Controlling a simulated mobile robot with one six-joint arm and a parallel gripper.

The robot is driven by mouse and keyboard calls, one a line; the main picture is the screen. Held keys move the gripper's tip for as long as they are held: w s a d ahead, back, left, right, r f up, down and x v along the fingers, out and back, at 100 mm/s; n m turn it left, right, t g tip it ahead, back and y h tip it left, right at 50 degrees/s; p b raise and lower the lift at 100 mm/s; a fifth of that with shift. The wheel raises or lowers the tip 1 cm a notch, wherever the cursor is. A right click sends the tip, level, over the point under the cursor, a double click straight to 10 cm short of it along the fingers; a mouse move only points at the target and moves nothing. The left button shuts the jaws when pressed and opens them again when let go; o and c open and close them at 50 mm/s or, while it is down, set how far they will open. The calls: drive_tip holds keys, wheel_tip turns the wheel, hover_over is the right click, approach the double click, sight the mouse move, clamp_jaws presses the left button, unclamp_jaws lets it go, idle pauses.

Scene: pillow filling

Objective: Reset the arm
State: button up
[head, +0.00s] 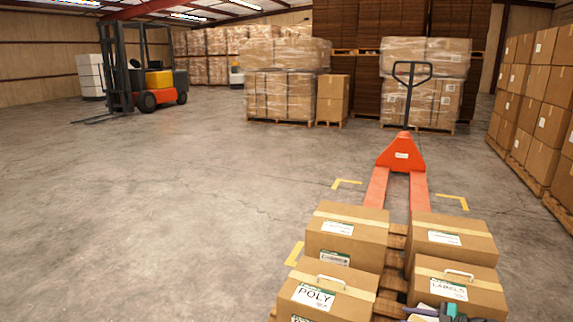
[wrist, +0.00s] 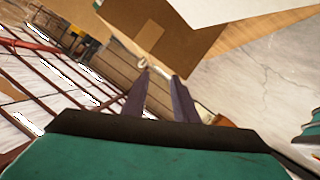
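My gripper (head: 420,311) is low at the bottom right of the head view, in front of the LABELS box (head: 480,298). In the wrist view its two dark purple fingers (wrist: 161,77) stand apart with nothing seen between them, so it is open. A brown cardboard surface (wrist: 165,28) fills the top of that view, beyond the fingertips. A small pale piece shows by the left fingertip; I cannot tell whether they touch. The rest of my arm is mostly out of the head view.
A POLY box (head: 340,299) and two more boxes (head: 345,232) (head: 450,239) sit with the LABELS box on a wooden pallet (head: 390,282). An orange pallet jack (head: 401,153) stands behind. Stacked cartons (head: 540,95) line the right; a forklift (head: 150,85) stands far left. The left floor is clear.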

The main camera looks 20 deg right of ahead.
drive_tip(key=w+a+n+g+y+p, duration=0.2)
drive_tip(key=a+g+p, duration=0.3)
drive_tip(key=a, duration=1.2)
drive_tip(key=w+a+n+g+y+p, duration=0.1)
drive_tip(key=w+a+g+p, duration=0.35)
drive_tip(key=a, duration=1.25)
drive_tip(key=s+a+f+m+g+h+p, duration=0.15)
drive_tip(key=s+a+g+h+p, duration=0.4)
drive_tip(key=s+a+p, duration=1.15)
drive_tip(key=s+a+m+g+h+b, duration=0.2)
drive_tip(key=s+a+m+g, duration=0.15)
drive_tip(key=s, duration=0.85)
drive_tip(key=s+d+m+t+h, duration=0.1)
drive_tip(key=s+d+m+h, duration=0.1)
drive_tip(key=d+m+h, duration=0.2)
drive_tip(key=d+m, duration=0.3)
drive_tip(key=m, duration=0.4)
drive_tip(key=shift+s+d+r, duration=0.15)
drive_tip(key=shift+s+d, duration=0.05)
drive_tip(key=shift+d, duration=0.15)
